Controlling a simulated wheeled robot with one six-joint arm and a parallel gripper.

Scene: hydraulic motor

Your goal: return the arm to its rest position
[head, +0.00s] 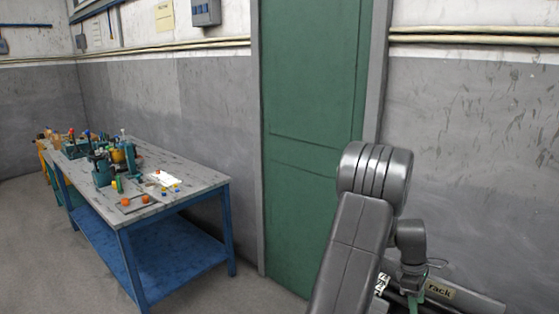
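My arm rises from the bottom edge of the head view, right of centre, and bends at a large grey joint in front of the door frame. Its further links fold down on the right side. My gripper is not clearly seen; the arm's links hide that area or it lies below the picture's edge. Whether it is open or shut, or holds anything, does not show.
A blue-framed workbench (215,183) stands at the left with tools and colourful small parts on it. A green door (305,150) is behind the arm. A grey wall (480,150) is at the right. Bare floor (235,295) lies between bench and arm.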

